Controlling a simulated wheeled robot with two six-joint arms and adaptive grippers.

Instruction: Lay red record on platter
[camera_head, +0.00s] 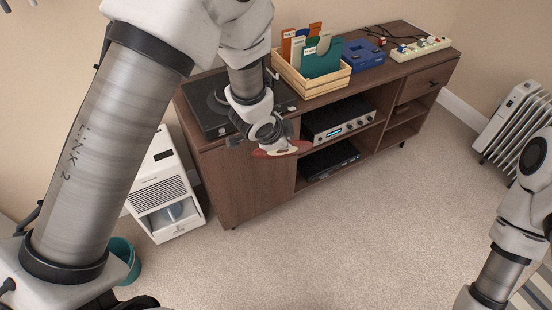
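The red record (262,154), with a pale label, shows just below my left gripper (268,141), in front of the cabinet's front edge. My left gripper appears shut on it and holds it in the air, roughly flat; the fingers partly hide it, and the exact grip is too small to see. The dark turntable (211,112) sits at the left end of the cabinet top. My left arm covers much of it, so its platter is mostly hidden. My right arm is at the right edge, and its gripper is out of view.
On the wooden cabinet (240,185) stand a record crate (318,83), a blue case (364,55) and a power strip (420,47). An amplifier (338,121) is on a shelf.

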